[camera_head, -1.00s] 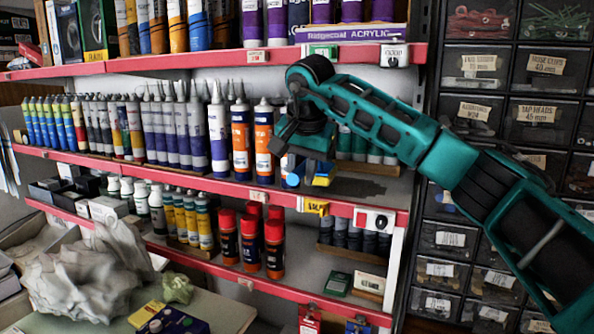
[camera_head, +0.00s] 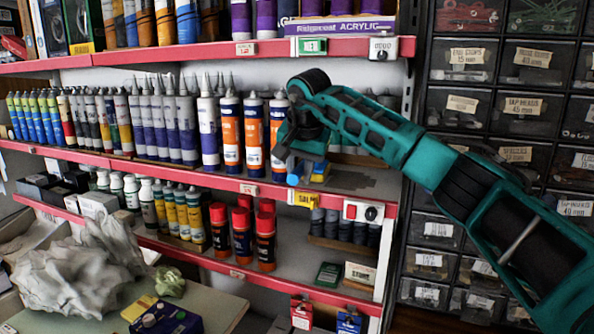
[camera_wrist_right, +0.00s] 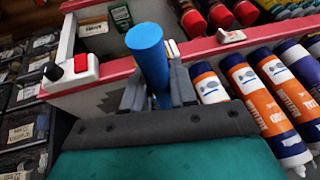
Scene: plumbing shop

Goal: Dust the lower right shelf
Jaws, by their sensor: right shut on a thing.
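My right gripper (camera_head: 308,168) is shut on a blue cylinder (camera_wrist_right: 149,55), which stands up between its fingers in the right wrist view. The gripper is at the middle shelf (camera_head: 350,183), right of orange and white tubes (camera_head: 253,135). The lower right shelf (camera_head: 300,274) is below it, with red-capped cans (camera_head: 265,240), dark bottles (camera_head: 345,228) and a small green box (camera_head: 328,275). My left gripper is out of view.
A bare patch of the middle shelf lies right of the gripper. A red and white switch box (camera_head: 363,211) sits on that shelf's front edge. Labelled drawers (camera_head: 455,110) stand at right. A crumpled pale cloth (camera_head: 75,270) lies on the counter at lower left.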

